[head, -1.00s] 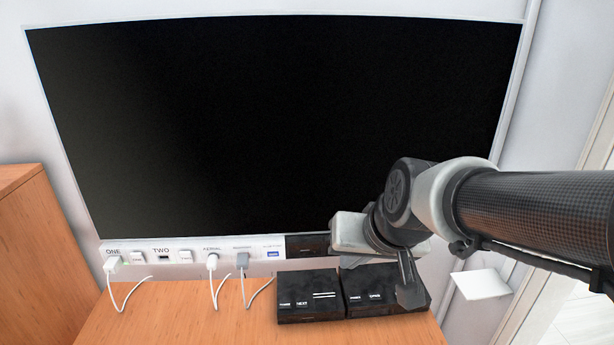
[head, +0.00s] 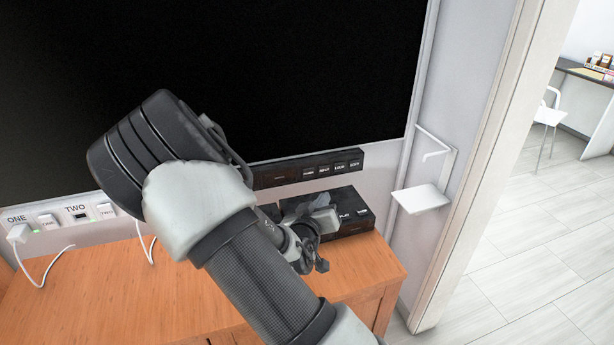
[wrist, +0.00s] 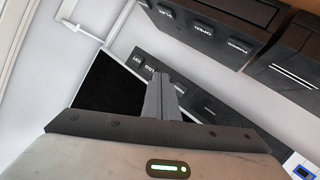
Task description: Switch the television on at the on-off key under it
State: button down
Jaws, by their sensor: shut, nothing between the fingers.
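The television (head: 300,70) has a black screen and fills the top of the head view; a black piece of it (wrist: 105,85) shows in the wrist view. Under it runs a dark key strip (head: 285,172) with several small labelled keys at its right part. The strip (wrist: 200,95) also shows slantwise in the wrist view; its labels are too small to read surely. My gripper (wrist: 163,97) is shut and empty, its fingers over the strip and keys in that view. I cannot tell whether they touch.
Dark boxes (head: 350,212) with keys stand on the wooden cabinet (head: 130,300) below the strip. A socket panel (head: 60,217) with white cables is at the left. A white wall shelf (head: 421,198) and an open doorway are at the right.

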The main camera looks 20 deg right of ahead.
send_near(314, 174)
jog(key=shift+s+d+x, duration=0.15)
jog(key=shift+x, duration=1)
jog(key=shift+s+d+x, duration=0.15)
jog(key=shift+x, duration=1)
jog(key=shift+w+f+b, duration=0.2)
jog(key=shift+b, duration=0.1)
dwell(0.3)
jog(key=shift+w, duration=0.25)
jog(key=shift+w, duration=0.4)
dwell(0.5)
jog(key=shift+s, duration=0.8)
jog(key=shift+s, duration=0.1)
jog(key=shift+s, duration=2.4)
